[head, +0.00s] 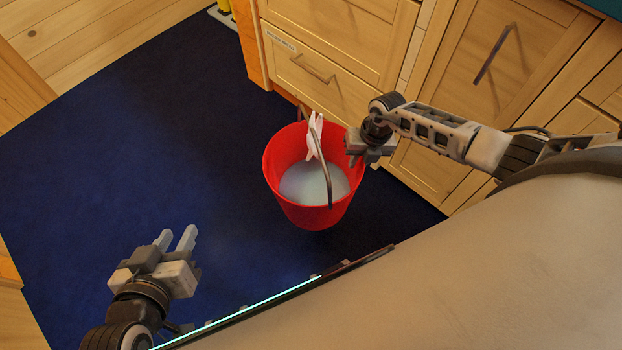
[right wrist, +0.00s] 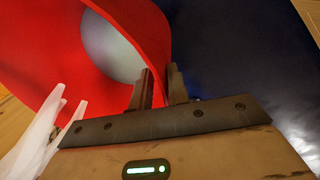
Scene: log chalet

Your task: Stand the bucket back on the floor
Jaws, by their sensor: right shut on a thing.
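The red bucket (head: 312,214) is in the middle of the head view, roughly upright, with pale grey liquid (head: 313,184) inside. My right gripper (head: 354,146) is shut on the bucket's rim at the right side. In the right wrist view the red wall (right wrist: 135,28) runs down to between the fingers (right wrist: 160,88). My left gripper (head: 176,238) is open and empty, low at the left, apart from the bucket.
A white glove-like thing (head: 314,136) hangs on the bucket's back rim, also in the right wrist view (right wrist: 45,140). Wooden drawers and cupboards (head: 325,65) stand close behind and right. The dark blue floor (head: 130,140) is clear at left. A yellow thing (head: 223,6) is at the top.

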